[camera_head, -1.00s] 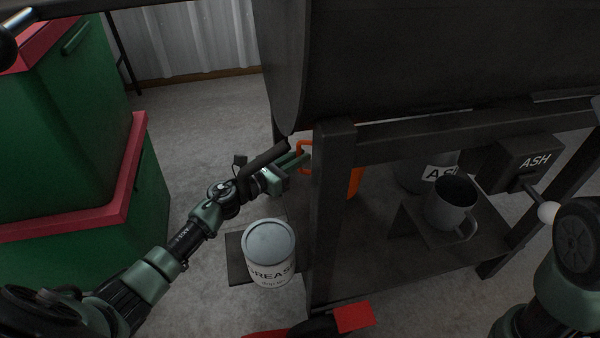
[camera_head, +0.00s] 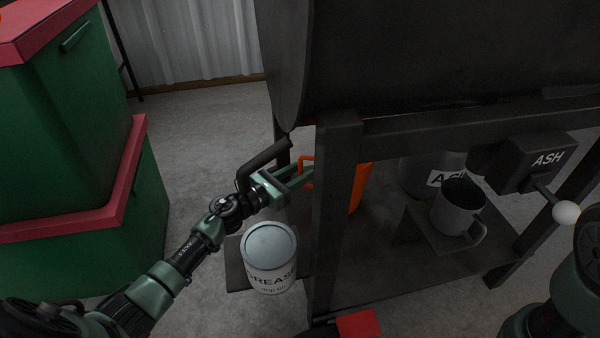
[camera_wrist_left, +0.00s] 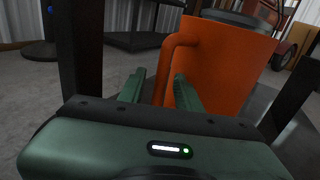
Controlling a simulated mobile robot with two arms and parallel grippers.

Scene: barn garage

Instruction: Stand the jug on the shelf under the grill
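The orange jug (camera_head: 361,186) stands upright under the grill, partly hidden behind the grill's front left leg. Its base is hidden, so I cannot tell exactly what it rests on. Its handle (camera_head: 303,162) points left, toward my left gripper (camera_head: 305,178). In the left wrist view the jug (camera_wrist_left: 228,65) fills the middle right. The fingers of my left gripper (camera_wrist_left: 158,92) are apart, with the lower handle between them and a gap visible. The dark shelf (camera_head: 385,280) lies under the grill (camera_head: 430,60). My right gripper is not in the frames.
A white grease tin (camera_head: 270,262) stands on a side ledge close below my left forearm. The grill leg (camera_head: 334,220) is right of my gripper. Green crates (camera_head: 75,150) stand left.

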